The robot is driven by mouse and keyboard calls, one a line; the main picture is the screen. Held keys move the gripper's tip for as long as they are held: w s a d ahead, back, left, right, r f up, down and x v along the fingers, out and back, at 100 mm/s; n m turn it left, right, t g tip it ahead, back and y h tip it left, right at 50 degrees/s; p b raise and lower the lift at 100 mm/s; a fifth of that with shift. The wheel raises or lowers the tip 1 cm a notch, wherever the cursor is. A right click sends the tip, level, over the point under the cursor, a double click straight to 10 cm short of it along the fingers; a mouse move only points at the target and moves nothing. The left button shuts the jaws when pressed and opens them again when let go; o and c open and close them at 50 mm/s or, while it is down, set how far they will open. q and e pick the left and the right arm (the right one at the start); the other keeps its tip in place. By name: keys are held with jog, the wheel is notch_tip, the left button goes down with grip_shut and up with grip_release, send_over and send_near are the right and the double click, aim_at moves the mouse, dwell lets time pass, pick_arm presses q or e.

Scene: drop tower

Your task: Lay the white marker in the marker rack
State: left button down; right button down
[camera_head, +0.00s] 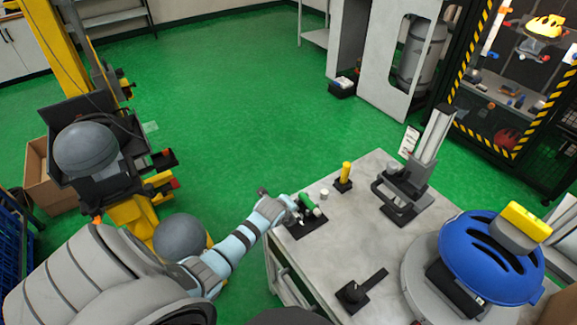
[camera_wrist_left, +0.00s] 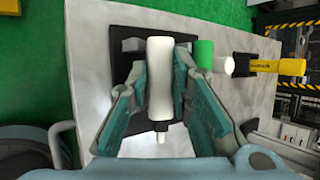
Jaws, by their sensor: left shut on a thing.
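A green marker (camera_head: 310,205) is beside the gripper. My right gripper is not in view.
A small white cylinder (camera_head: 324,193) and a yellow upright piece (camera_head: 346,171) on a black base stand behind the gripper. A grey press-like stand (camera_head: 408,185), a blue domed object (camera_head: 485,260) and a black fixture (camera_head: 353,294) stand further right. The middle of the table (camera_head: 345,235) is clear.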

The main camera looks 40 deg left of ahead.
pick_arm(q)
jog(key=c, duration=1.4)
grip_release()
jog(key=shift+o, duration=0.2)
jog(key=v, duration=1.2)
